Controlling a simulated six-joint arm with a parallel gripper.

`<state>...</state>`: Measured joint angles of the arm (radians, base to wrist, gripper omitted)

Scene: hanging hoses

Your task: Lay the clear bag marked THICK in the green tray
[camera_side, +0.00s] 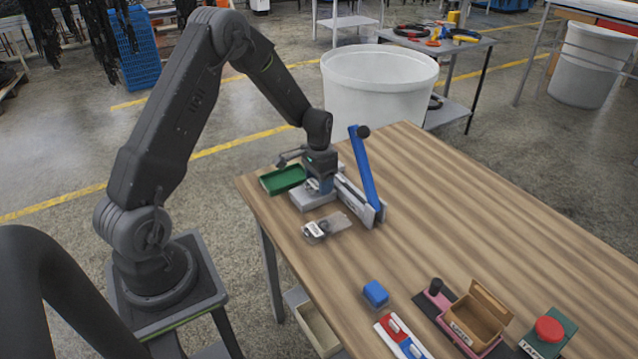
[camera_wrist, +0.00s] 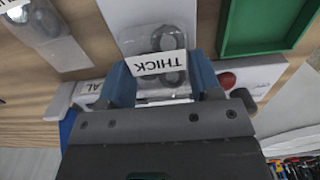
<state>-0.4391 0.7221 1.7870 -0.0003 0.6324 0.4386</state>
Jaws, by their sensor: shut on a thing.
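The clear bag (camera_wrist: 165,42) marked THICK shows in the wrist view between the blue fingers of my gripper (camera_wrist: 163,82). Its white label is upside down there, and dark round pieces show inside it. My gripper is shut on the bag, over a pale grey plate. In the side view my gripper (camera_side: 318,186) is at the grey device, and the held bag is hard to make out. The green tray (camera_wrist: 262,44) is to the right of the bag in the wrist view, apart from it. In the side view the tray (camera_side: 283,180) lies left of my gripper and looks empty.
Beside my gripper stands the grey device's raised blue lever (camera_side: 364,170). Another clear bag (camera_side: 330,226) lies on the table in front. A blue block (camera_side: 376,293), an open brown box (camera_side: 474,317) and a red button (camera_side: 549,329) are nearer. The table's right side is clear.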

